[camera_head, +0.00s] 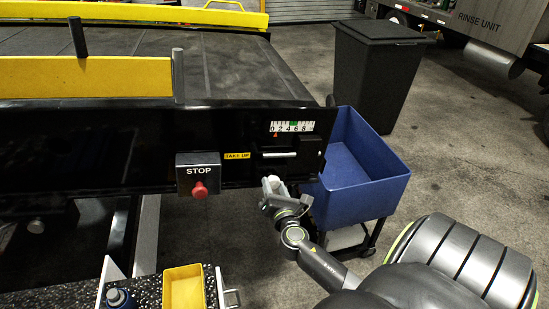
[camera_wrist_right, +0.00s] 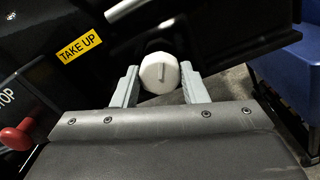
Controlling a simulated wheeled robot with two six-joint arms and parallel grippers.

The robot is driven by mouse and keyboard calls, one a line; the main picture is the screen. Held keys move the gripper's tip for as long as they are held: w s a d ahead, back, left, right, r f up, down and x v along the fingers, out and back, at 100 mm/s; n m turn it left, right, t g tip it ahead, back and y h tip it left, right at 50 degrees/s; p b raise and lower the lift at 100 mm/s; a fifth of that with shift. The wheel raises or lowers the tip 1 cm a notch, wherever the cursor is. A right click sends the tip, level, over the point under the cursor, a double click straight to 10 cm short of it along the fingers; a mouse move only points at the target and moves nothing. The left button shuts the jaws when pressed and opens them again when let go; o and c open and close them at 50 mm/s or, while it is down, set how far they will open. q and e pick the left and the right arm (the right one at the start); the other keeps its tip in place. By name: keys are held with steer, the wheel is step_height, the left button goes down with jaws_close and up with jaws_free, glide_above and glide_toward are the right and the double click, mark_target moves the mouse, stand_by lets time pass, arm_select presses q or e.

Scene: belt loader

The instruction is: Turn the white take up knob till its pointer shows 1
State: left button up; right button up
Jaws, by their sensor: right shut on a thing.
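The white take up knob (camera_wrist_right: 160,72) is faceted, with a raised bar across its face that stands nearly upright in the right wrist view. My right gripper (camera_wrist_right: 160,82) is shut on it, one grey finger on each side. In the head view the right gripper (camera_head: 272,188) is at the lower edge of the black machine panel, and hides most of the knob. The white scale (camera_head: 292,127) above reads 0 to 8 with a green mark. Its red pointer (camera_head: 276,135) is near the low end, between 0 and 2; its exact reading is too small to tell. My left gripper is not in view.
A yellow TAKE UP label (camera_head: 237,156) and a STOP box with a red button (camera_head: 199,190) are left of the knob. A blue bin (camera_head: 375,190) on a cart stands close on the right. A yellow tray (camera_head: 184,288) is at the lower left.

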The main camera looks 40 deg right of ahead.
steer(key=shift+f, duration=0.1)
steer(key=o, duration=1)
steer(key=shift+c, duration=0.2)
steer(key=b+v, duration=0.4)
steer(key=v, duration=1.3)
steer(key=shift+s+b, duration=0.2)
steer(key=shift+b, duration=0.15)
